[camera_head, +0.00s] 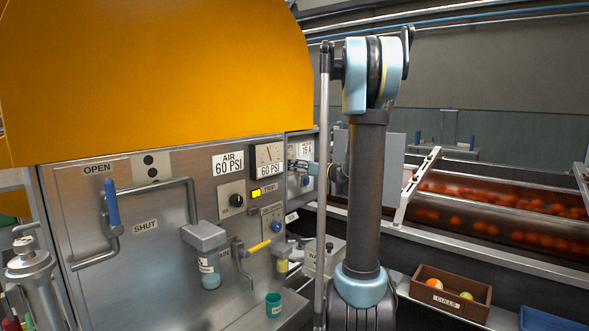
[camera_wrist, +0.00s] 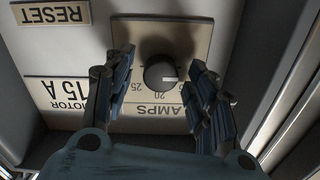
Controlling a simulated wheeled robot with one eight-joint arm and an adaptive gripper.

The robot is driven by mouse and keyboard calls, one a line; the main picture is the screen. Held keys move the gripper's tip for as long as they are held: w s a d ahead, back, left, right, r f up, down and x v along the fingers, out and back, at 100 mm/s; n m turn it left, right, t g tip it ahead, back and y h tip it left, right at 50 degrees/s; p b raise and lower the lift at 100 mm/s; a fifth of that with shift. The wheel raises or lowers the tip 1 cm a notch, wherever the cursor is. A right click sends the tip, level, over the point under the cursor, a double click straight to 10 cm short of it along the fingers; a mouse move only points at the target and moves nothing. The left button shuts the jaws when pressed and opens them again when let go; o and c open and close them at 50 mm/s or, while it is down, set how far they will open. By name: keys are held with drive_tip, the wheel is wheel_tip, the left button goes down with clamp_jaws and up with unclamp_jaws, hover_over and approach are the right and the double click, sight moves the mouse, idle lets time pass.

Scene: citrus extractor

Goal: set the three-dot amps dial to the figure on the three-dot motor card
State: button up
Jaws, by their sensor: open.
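The amps dial (camera_wrist: 160,72) is a round dark knob on a metal plate, with a pale pointer line aimed to the right in the wrist view. The figures 20 and 25 show beside it; any figure on the right side is hidden by a finger. The motor card (camera_wrist: 65,92) reads 15 A; it also shows in the head view (camera_head: 306,149). I see no three-dot mark on card or dial. My gripper (camera_wrist: 160,82) is open, one finger on each side of the knob. I cannot tell whether either finger touches it.
A RESET label (camera_wrist: 45,14) is beside the dial plate. In the head view, a steel panel carries a blue-handled lever (camera_head: 112,205), an air gauge (camera_head: 267,155) and a yellow-handled valve (camera_head: 258,247). A cull crate (camera_head: 450,291) is at the lower right.

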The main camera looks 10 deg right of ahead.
drive_tip(key=shift+w+a, duration=0.25)
drive_tip(key=shift+c, duration=0.6)
drive_tip(key=c, duration=1)
drive_tip(key=shift+o, duration=0.2)
drive_tip(key=shift+m, duration=0.3)
drive_tip(key=shift+d+m, duration=0.1)
drive_tip(key=shift+m, duration=4)
